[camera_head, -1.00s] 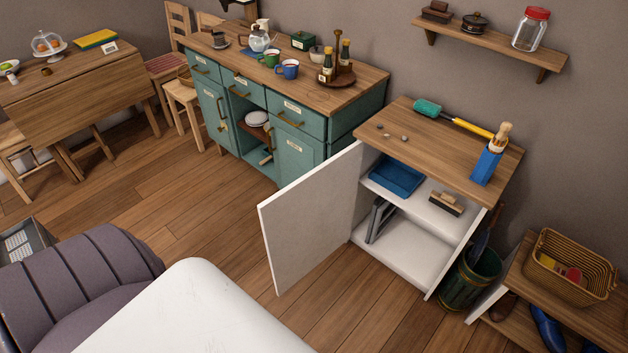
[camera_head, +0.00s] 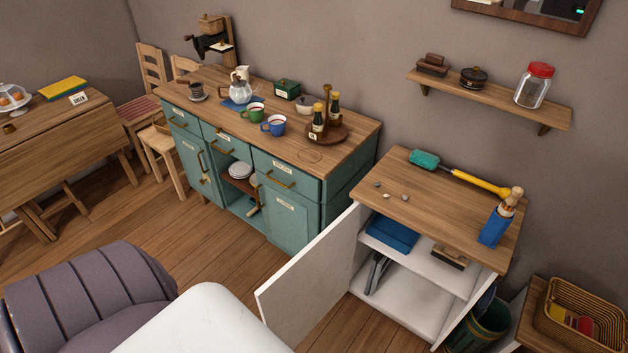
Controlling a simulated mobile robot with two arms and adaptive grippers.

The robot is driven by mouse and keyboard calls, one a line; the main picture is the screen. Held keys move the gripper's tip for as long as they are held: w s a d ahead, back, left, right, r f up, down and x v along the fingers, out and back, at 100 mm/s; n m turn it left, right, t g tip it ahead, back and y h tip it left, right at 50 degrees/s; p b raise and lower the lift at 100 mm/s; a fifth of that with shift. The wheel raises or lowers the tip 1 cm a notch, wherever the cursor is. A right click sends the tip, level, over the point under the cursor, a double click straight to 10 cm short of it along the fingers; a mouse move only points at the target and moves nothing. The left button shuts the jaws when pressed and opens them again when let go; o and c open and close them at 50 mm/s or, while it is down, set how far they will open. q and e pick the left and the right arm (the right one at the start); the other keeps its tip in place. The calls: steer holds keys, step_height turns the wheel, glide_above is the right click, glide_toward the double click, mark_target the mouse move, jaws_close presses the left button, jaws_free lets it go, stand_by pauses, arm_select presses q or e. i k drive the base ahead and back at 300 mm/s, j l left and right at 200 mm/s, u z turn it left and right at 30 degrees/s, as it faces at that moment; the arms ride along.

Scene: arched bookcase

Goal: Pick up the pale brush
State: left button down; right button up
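A brush-like thing with a pale wooden top (camera_head: 450,257) and darker underside lies on the upper shelf inside the open white cabinet (camera_head: 427,282), right of a blue tray (camera_head: 392,234). A blue holder (camera_head: 494,227) stands on the cabinet's wooden top at its right end, with pale wooden handles or brush ends (camera_head: 509,203) sticking up out of it. Which of these is the pale brush, I cannot tell for sure. Neither of my grippers is in view.
The white cabinet door (camera_head: 312,283) stands open to the left. On the cabinet top (camera_head: 440,200) lie a teal-headed, yellow-handled tool (camera_head: 465,177) and several pebbles. A green bin (camera_head: 482,326) stands at right. A teal sideboard (camera_head: 290,205) is left. Wooden floor (camera_head: 215,255) is clear between.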

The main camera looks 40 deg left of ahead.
mark_target(449, 256)
steer(key=j+z, duration=0.2)
steer(key=j, duration=0.55)
steer(key=j+z, duration=0.15)
steer(key=j, duration=0.55)
steer(key=k+j+z, duration=0.2)
steer(key=j, duration=0.5)
steer(key=j+z, duration=0.3)
steer(key=j, duration=0.9)
